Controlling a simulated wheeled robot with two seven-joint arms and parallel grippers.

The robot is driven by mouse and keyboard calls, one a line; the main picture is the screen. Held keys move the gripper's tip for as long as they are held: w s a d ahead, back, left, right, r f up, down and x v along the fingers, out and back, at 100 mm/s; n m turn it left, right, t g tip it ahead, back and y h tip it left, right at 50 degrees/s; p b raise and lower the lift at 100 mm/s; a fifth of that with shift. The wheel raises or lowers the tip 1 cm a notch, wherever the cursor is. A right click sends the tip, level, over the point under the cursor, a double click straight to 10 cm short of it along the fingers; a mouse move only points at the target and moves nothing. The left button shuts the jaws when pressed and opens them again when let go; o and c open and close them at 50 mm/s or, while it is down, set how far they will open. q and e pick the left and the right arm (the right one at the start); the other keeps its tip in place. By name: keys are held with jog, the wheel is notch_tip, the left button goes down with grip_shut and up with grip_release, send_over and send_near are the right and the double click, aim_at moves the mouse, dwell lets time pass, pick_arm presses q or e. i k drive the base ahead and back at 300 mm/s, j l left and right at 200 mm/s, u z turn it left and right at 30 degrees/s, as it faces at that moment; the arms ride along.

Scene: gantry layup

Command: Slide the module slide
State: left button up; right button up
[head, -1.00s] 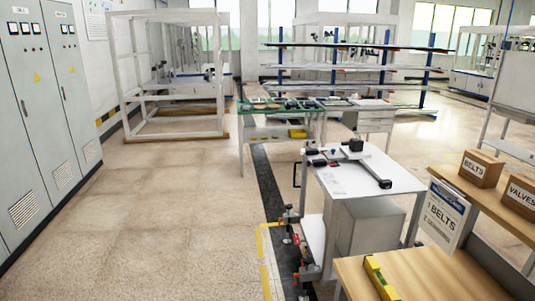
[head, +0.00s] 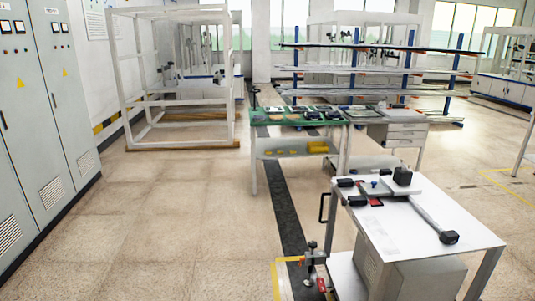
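A slide assembly lies on the white top of a cart (head: 455,236) at the lower right. It has a pale rail (head: 425,213) running towards the front right, with a black block (head: 449,237) at its near end. At its far end is a pale crosspiece with a tall black block (head: 402,177) and smaller black and red parts (head: 375,202). I take this as the module slide, but I cannot tell which part slides. Neither of my grippers is in view.
A green-topped bench (head: 300,117) with parts stands beyond the cart, before a rack of long bars (head: 370,68). A white frame (head: 234,85) stands back left, grey cabinets (head: 45,115) at left. Clamps (head: 315,258) stand left of the cart. The left floor is clear.

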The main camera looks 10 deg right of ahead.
aim_at(400, 183)
jog(key=i+z, duration=0.1)
jog(key=i, duration=0.6)
jog(key=i+j+z, duration=0.1)
jog(key=i, duration=0.6)
jog(key=i+j+z, duration=0.2)
jog(key=i+z, duration=0.3)
jog(key=i+j+z, duration=0.3)
jog(key=z, duration=0.2)
jog(key=i+j+z, duration=0.45)
jog(key=j, duration=0.15)
jog(key=i+j+z, duration=0.25)
jog(key=j+z, duration=0.25)
jog(key=i+j+z, duration=0.15)
jog(key=j+z, duration=0.35)
jog(key=j, duration=0.3)
